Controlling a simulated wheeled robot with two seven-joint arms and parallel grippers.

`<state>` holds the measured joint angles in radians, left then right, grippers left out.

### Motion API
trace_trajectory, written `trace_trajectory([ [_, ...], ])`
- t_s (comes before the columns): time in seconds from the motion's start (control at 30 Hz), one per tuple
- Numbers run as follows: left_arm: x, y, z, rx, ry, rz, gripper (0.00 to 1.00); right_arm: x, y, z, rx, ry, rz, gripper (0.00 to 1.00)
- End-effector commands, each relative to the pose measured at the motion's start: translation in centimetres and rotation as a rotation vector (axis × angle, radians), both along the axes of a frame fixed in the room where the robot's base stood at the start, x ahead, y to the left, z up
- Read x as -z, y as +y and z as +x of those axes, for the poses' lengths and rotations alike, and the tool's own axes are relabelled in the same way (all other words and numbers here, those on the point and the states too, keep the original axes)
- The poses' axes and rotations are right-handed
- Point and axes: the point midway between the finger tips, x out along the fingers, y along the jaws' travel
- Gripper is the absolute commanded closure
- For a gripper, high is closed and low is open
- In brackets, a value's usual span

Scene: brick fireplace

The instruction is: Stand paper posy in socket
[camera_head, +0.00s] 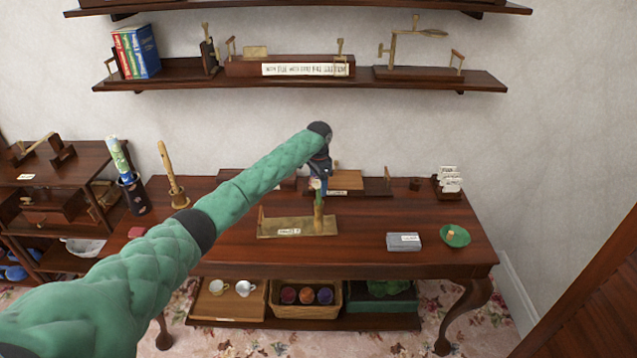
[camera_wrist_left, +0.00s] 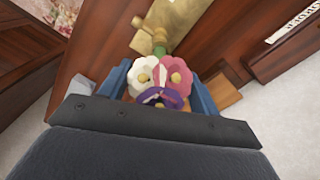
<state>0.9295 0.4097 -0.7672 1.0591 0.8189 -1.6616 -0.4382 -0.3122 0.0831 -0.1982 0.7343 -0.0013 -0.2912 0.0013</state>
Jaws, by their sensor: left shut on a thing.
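The paper posy shows in the left wrist view with white, pink and purple blooms (camera_wrist_left: 160,82) and a green stem. My left gripper (camera_wrist_left: 160,92) is shut on it, its blue fingers on either side of the blooms. In the head view the gripper (camera_head: 317,172) hangs over the table with the posy below it. A brass base (camera_head: 275,228) with a label lies on the table, and an upright greenish-brass post (camera_head: 319,212) shows at its right part. The stem lines up with this post; I cannot tell whether it is inside a socket. My right gripper is out of view.
The wooden table (camera_head: 440,225) also holds a grey box (camera_head: 403,242), a green dish (camera_head: 455,236), a card holder (camera_head: 449,180) and a dark holder with a rolled paper (camera_head: 132,192). A wooden stand (camera_head: 345,181) is behind the gripper. A shelf (camera_head: 300,82) runs above.

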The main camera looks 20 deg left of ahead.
Motion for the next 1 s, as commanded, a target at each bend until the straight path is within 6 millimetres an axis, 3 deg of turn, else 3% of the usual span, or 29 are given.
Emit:
trace_trajectory([
  [0.4,0.88,-0.01,0.00,0.000,0.000,0.000,0.60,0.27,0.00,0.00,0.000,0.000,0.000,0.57],
  [0.43,0.80,-0.01,0.01,0.000,-0.001,-0.001,0.32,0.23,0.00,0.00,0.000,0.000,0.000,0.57],
  [0.53,0.80,-0.01,0.01,0.000,0.000,0.000,0.12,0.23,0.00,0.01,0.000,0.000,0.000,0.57],
  [1.0,0.82,0.00,-0.01,0.000,0.000,0.000,0.12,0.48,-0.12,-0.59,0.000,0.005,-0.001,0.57],
])
